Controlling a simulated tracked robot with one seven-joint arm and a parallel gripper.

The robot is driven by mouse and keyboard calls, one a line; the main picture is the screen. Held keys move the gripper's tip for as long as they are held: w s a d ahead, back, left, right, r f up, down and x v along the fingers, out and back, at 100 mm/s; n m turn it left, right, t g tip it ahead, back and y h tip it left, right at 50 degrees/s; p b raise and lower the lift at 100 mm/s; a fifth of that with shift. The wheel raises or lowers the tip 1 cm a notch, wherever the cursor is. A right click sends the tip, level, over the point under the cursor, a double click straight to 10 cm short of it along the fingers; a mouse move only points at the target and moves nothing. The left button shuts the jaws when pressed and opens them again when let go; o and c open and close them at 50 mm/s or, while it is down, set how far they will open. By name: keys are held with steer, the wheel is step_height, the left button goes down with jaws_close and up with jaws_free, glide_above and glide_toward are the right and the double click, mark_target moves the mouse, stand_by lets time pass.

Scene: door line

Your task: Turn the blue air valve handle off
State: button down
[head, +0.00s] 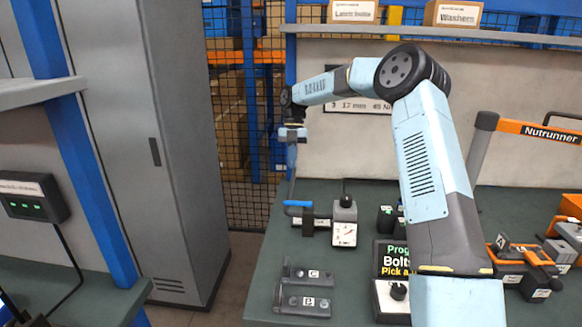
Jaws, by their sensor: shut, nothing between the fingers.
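The blue air valve handle (298,204) lies roughly level at the left end of a short dark pipe fitting on the green bench. The fitting joins a grey block with a white dial gauge (344,233). My gripper (291,178) points down above the handle, near the bench's left edge. It looks narrow and shut, with nothing seen in it. The fingertips are small and dark here, and I cannot tell whether they touch the handle.
Brackets marked with letters (303,301) stand in front of the valve on the bench (262,285). A display with green text (393,258) and a knob box are to the right. A tall grey cabinet (150,150) and blue post stand left. A mesh fence is behind.

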mark_target(297, 205)
steer(key=s+a+f, duration=0.1)
steer(key=s+f, duration=0.6)
steer(key=shift+a+f, duration=0.15)
steer(key=shift+f, duration=0.05)
steer(key=shift+a, duration=0.25)
